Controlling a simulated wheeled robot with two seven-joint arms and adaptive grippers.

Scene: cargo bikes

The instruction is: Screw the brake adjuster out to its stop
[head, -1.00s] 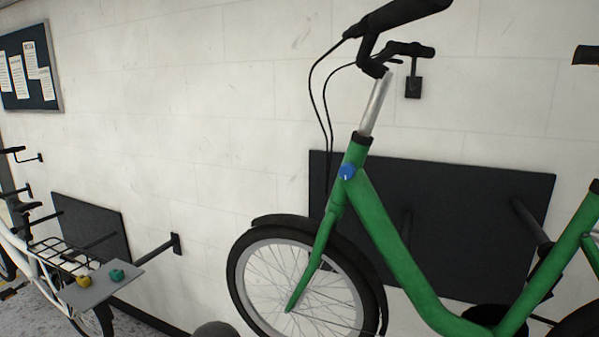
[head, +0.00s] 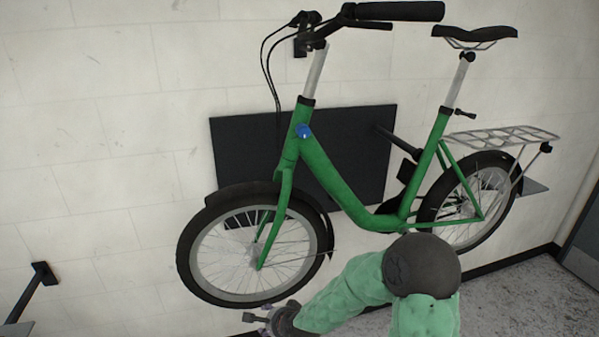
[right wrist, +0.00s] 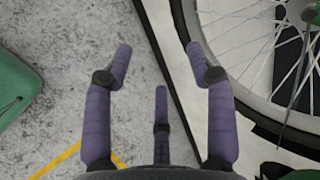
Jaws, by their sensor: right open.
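A green bike (head: 335,175) hangs against the white wall in the head view. A small blue knob (head: 304,131) sits on its frame near the head tube; I cannot tell for sure whether this is the brake adjuster. Brake cables loop down from the black handlebar (head: 400,11). My right gripper (head: 262,318) is low, below the front wheel, far from the blue knob. In the right wrist view its purple fingers (right wrist: 159,62) are spread and empty above the floor, with the front wheel (right wrist: 255,65) at the right. My left gripper is not in view.
A dark panel (head: 232,150) is on the wall behind the bike. A black wall bracket (head: 42,275) sticks out at lower left. The bike's rear rack (head: 500,137) and saddle (head: 476,34) are at the right. The grey floor (head: 510,297) is clear at lower right.

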